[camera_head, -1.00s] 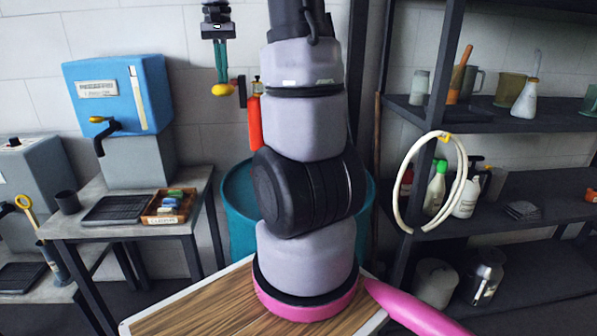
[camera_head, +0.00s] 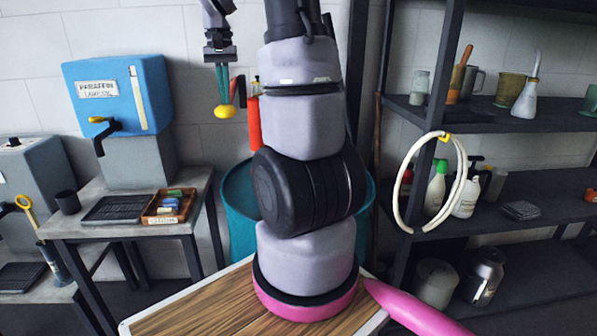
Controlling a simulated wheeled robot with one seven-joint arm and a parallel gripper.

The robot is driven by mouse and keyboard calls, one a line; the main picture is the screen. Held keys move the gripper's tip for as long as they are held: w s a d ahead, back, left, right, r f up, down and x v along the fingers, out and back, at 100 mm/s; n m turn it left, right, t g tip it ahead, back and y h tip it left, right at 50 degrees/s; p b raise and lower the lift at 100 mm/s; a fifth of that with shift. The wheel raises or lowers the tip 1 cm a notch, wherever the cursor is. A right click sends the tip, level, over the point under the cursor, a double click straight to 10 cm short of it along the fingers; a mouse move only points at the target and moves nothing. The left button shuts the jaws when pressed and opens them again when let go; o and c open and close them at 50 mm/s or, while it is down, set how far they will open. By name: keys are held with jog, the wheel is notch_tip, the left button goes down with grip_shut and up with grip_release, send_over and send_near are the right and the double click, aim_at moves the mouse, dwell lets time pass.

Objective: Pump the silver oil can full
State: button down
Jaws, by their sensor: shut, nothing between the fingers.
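My gripper (camera_head: 223,100) hangs at the upper centre-left with its green fingers pointing down, shut and empty. A yellow knob (camera_head: 225,111) is at the fingertips, beside a black bracket (camera_head: 241,91) above the teal drum (camera_head: 238,206). The fingers seem to touch the knob. A red-orange upright part (camera_head: 255,122) stands behind, partly hidden by my arm. No silver oil can is clearly seen under or beside it; my arm hides much of the drum. A pale long-spouted can (camera_head: 524,100) stands on the upper right shelf, and a silver canister (camera_head: 484,276) is on the lowest shelf.
A blue tank (camera_head: 117,92) with a yellow-handled black crank stands on the left table (camera_head: 75,228), near a black tray (camera_head: 115,210) and a small wooden box (camera_head: 168,208). A white hose loop (camera_head: 403,190) hangs on the right rack.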

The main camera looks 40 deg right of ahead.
jog(key=shift+f, duration=0.25)
notch_tip(320, 180, up, 13)
dwell(1.0)
jog(key=shift+r, duration=0.1)
dwell(0.6)
notch_tip(320, 180, up, 6)
dwell(0.6)
dwell(0.3)
jog(key=s+a+f+n+t, duration=0.1)
jog(key=s+a+f+t, duration=0.1)
jog(key=s, duration=0.4)
jog(key=s+a+f+t+y, duration=0.1)
jog(key=s+a+f+t, duration=0.1)
jog(key=s+a+f, duration=0.2)
jog(key=s+a+f+n+t+y, duration=0.1)
jog(key=s+a+f+t, duration=0.2)
jog(key=s+a, duration=0.4)
jog(key=s, duration=0.2)
jog(key=shift+s+a+f+n, duration=0.25)
jog(key=shift+s+f+n, duration=0.05)
jog(key=shift+s+f, duration=0.1)
